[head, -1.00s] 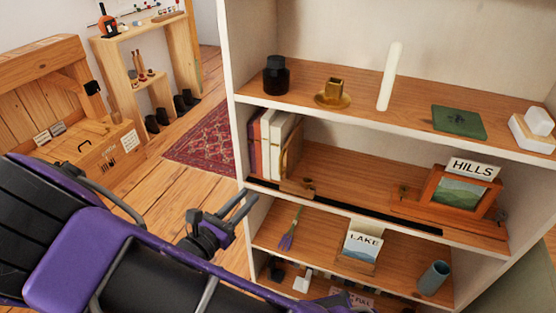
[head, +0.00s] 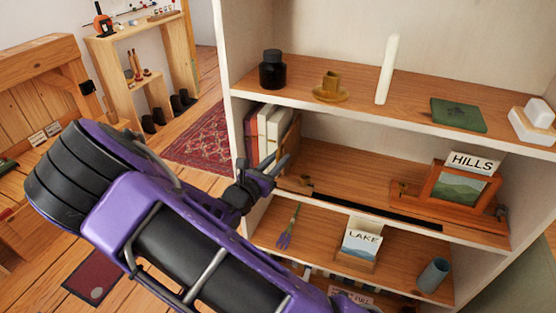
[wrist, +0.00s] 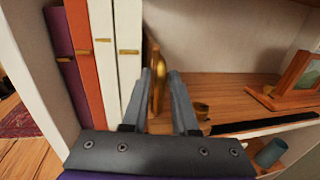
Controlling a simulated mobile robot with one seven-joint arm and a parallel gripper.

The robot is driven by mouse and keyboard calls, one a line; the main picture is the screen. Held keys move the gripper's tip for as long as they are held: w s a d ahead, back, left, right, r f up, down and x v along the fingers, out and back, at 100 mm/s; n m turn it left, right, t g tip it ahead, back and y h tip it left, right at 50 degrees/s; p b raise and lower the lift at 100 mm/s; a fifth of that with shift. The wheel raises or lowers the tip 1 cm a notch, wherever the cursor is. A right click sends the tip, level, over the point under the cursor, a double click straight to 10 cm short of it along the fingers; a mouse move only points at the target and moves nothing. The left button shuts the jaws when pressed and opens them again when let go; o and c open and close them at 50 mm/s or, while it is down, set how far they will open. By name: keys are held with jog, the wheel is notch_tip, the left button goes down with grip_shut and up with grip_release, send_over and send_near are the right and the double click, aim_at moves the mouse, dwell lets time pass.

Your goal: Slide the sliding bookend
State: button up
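The sliding bookend (head: 291,136) is an upright wooden panel against the right side of the books on the middle shelf. In the wrist view the bookend (wrist: 153,54) is seen nearly edge-on, with a brass-coloured part low on it. My gripper (head: 284,164) is at the front of that shelf, before the bookend. In the wrist view my gripper (wrist: 160,78) has its fingers apart, with the brass part seen between them. I cannot tell whether either finger touches it. My gripper hides the lower part of the bookend in the head view.
Several books (wrist: 103,55) stand left of the bookend. A black strip (head: 395,213) runs along the shelf front. The shelf above holds a black jar (head: 272,72) and a candle (head: 388,68).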

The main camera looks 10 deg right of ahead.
grip_shut()
dwell(1.4)
